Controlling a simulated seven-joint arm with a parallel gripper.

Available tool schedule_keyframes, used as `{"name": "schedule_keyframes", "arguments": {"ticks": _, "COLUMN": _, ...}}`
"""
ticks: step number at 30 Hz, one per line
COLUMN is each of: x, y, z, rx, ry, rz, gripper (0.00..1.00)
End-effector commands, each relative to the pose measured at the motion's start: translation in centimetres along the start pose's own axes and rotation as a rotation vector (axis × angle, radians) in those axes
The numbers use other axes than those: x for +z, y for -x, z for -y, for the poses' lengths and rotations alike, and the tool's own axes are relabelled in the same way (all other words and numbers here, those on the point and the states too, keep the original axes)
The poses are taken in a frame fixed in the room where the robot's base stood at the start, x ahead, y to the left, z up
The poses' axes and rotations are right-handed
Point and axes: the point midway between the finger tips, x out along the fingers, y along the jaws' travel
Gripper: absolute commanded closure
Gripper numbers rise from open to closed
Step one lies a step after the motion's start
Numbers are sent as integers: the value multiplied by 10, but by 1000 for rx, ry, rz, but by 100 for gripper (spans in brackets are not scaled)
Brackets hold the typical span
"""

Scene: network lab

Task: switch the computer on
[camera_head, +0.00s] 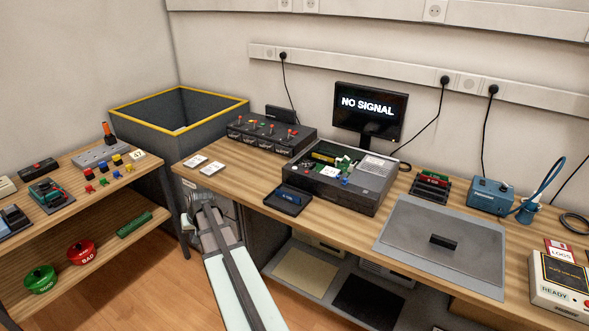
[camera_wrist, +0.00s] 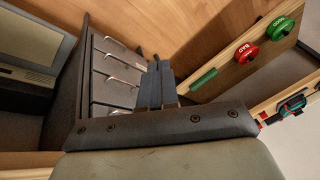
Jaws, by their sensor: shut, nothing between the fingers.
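The open computer case (camera_head: 345,183) lies on the workbench, its green board and inner parts showing. The monitor (camera_head: 370,112) behind it is lit and reads "NO SIGNAL". I cannot make out a power button on the case. My gripper (camera_wrist: 158,70) is shut and empty in the wrist view, its two dark fingers together. It is low, beside a dark drawer unit (camera_wrist: 115,75) with metal handles. In the head view my arm reaches up from the bottom edge to the bench's left end, and the gripper is apart from the case.
A black switch box (camera_head: 271,134) stands behind.

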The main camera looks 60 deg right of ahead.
Motion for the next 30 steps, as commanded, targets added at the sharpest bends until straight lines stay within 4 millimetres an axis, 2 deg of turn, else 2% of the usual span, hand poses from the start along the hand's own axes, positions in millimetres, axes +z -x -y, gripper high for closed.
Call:
{"name": "schedule_keyframes", "arguments": {"ticks": 1, "x": -17, "y": 9, "z": -15, "rx": -4, "ry": -28, "rz": -22, "gripper": 100}}
{"name": "schedule_keyframes", "arguments": {"ticks": 6, "x": -57, "y": 40, "z": -59, "rx": -19, "ry": -109, "rz": -89, "gripper": 100}}
{"name": "schedule_keyframes", "arguments": {"ticks": 15, "x": -115, "y": 102, "z": -144, "rx": -38, "ry": -240, "rz": -206, "gripper": 100}}
{"name": "schedule_keyframes", "arguments": {"ticks": 24, "x": -156, "y": 173, "z": -231, "rx": -49, "ry": -357, "rz": -325, "gripper": 100}}
{"name": "schedule_keyframes", "arguments": {"ticks": 30, "x": -173, "y": 224, "z": -289, "rx": -51, "ry": -426, "rz": -403, "gripper": 100}}
